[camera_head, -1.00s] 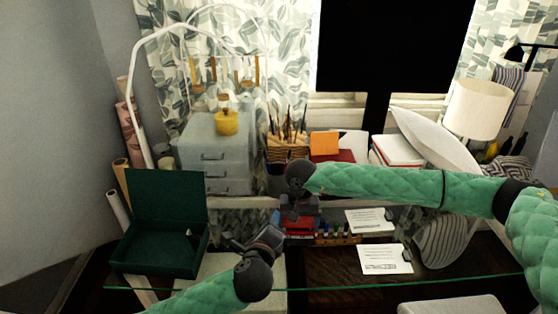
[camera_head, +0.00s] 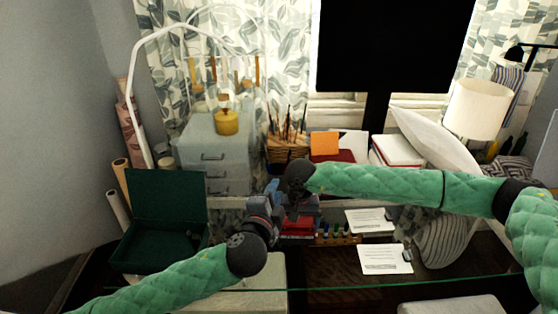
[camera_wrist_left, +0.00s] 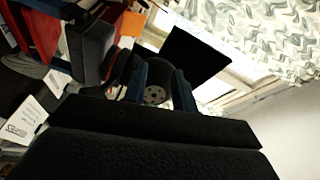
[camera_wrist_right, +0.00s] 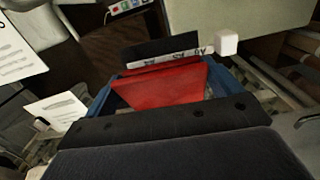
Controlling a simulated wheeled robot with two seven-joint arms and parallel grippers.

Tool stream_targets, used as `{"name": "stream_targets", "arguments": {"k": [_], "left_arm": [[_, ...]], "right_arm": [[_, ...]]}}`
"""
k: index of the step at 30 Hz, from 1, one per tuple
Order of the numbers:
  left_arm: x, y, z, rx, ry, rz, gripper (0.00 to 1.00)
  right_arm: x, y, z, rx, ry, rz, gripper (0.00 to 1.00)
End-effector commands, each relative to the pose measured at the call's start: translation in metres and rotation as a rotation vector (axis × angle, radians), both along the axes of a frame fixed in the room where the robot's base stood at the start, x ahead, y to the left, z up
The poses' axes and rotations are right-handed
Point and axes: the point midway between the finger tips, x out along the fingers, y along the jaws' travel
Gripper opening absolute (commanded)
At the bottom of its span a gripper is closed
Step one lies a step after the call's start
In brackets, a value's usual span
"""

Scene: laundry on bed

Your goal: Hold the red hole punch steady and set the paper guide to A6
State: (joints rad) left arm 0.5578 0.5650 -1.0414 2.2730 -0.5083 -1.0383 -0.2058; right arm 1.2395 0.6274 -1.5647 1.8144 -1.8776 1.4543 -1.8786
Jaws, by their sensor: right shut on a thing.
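The red hole punch (camera_head: 298,225) stands on the desk below my right gripper (camera_head: 300,210). In the right wrist view the red punch (camera_wrist_right: 165,87) sits between the blue fingers, which are shut on it. The lettering is too small to read, so the setting cannot be told. My left gripper (camera_head: 275,190) is raised just left of my right gripper, apart from the punch. Its blue fingers (camera_wrist_left: 160,88) are apart and hold nothing.
A rack of small coloured items (camera_head: 336,238) stands right of the punch. White printed cards (camera_head: 385,259) lie farther right. An open green box (camera_head: 165,225) is at left. A basket of brushes (camera_head: 287,148) and grey drawers (camera_head: 215,150) stand behind.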

Motion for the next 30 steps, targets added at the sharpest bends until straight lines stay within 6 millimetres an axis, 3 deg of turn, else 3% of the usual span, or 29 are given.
{"name": "stream_targets", "arguments": {"k": [18,30], "left_arm": [[0.007,-0.008,0.053,-0.492,0.081,-0.110,0.27],[0.024,-0.011,0.077,-0.736,0.140,-0.177,0.27]], "right_arm": [[0.000,0.000,0.000,0.000,0.000,0.000,0.55],[0.000,0.000,0.000,0.000,0.000,0.000,0.55]]}}
